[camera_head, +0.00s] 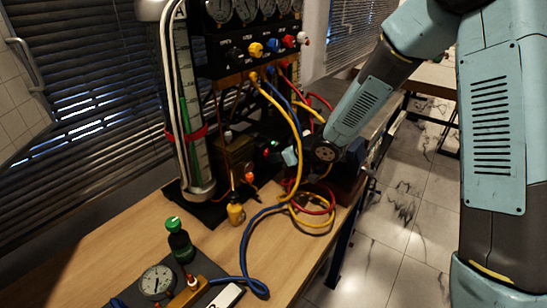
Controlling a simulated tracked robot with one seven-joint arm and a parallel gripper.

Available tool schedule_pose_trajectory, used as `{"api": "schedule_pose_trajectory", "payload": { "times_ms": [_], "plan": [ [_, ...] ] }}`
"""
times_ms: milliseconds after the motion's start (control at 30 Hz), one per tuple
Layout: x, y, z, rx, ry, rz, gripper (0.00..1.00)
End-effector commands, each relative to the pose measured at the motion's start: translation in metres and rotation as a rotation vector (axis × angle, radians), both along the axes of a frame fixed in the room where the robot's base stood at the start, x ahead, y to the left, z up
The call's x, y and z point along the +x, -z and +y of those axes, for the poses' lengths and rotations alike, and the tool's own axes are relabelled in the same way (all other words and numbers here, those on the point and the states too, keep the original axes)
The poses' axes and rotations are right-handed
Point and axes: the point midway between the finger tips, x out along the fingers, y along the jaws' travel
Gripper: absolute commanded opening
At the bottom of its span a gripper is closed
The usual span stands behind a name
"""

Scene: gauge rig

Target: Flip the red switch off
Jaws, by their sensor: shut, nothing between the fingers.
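My arm reaches in from the upper right, and my gripper (290,156) is at the rig's lower right part, behind the hoses. It is small and partly hidden, and its fingers look shut with nothing seen between them. A small red part (274,143) shows just left of and above my gripper, near a small green spot. It may be the red switch, but its shape and position are too small to tell. An orange-red knob-like part (249,177) sits lower left on the rig. I cannot tell whether anything touches my gripper.
Yellow hose (292,115), red and blue hoses hang and loop around my gripper. A gauge panel (250,40) with coloured knobs stands above.

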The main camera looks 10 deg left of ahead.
Motion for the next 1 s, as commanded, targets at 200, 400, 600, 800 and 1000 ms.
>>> {"api": "schedule_pose_trajectory", "payload": {
  "times_ms": [200, 400, 600, 800, 1000],
  "plan": [
    [0.001, 0.002, 0.004, 0.037, -0.002, -0.013, 0.0],
    [0.001, -0.001, 0.005, 0.04, -0.004, -0.015, 0.0],
    [0.001, -0.008, 0.006, 0.042, -0.006, -0.018, 0.0],
    [0.001, -0.015, 0.005, 0.04, -0.004, -0.016, 0.0],
    [0.001, -0.016, 0.004, 0.039, -0.002, -0.016, 0.0]
  ]
}}
